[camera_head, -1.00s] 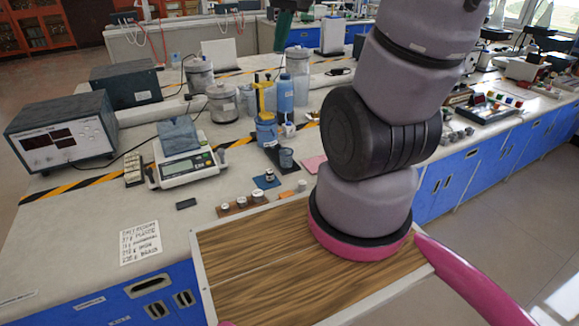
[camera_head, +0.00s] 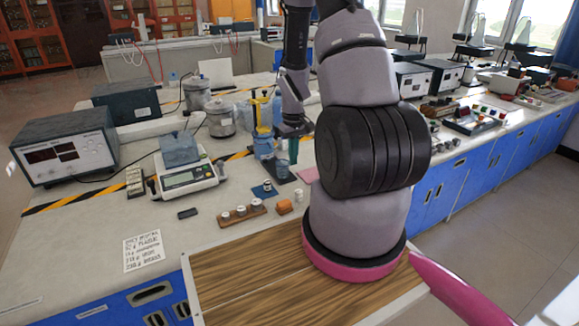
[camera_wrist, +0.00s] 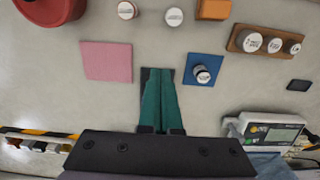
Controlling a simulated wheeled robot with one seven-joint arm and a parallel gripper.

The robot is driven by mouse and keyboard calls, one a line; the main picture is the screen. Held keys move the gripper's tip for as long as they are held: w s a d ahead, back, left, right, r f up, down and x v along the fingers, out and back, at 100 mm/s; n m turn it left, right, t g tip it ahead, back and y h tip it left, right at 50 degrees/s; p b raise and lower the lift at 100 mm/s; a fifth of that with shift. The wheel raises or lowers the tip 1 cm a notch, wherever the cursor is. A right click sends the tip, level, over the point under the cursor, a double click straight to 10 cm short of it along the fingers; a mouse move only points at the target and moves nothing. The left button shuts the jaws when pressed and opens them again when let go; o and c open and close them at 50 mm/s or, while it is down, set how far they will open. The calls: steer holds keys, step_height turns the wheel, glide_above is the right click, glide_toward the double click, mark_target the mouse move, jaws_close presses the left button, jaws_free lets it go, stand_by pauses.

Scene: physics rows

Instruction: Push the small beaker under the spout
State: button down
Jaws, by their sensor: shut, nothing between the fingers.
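The small beaker (camera_head: 282,168) is blue-grey and stands on a dark mat on the bench, in front of a blue container (camera_head: 263,148). A yellow upright part (camera_head: 262,112) rises behind the container; I cannot clearly make out the spout. My gripper (camera_head: 293,160) has green fingers, shut and empty, pointing down just right of the beaker. I cannot tell whether they touch it. In the wrist view the shut fingers (camera_wrist: 159,76) are over the dark mat (camera_wrist: 146,76). The beaker is not visible there.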

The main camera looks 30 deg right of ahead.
mark_target(287, 181)
step_height(287, 181, down, 9)
steer(key=shift+r, duration=0.2)
steer(key=w, duration=0.3)
steer(key=shift+f, duration=0.25)
steer(key=shift+w, duration=0.55)
steer(key=w, duration=0.9)
steer(key=shift+a, duration=0.2)
steer(key=shift+s, duration=0.15)
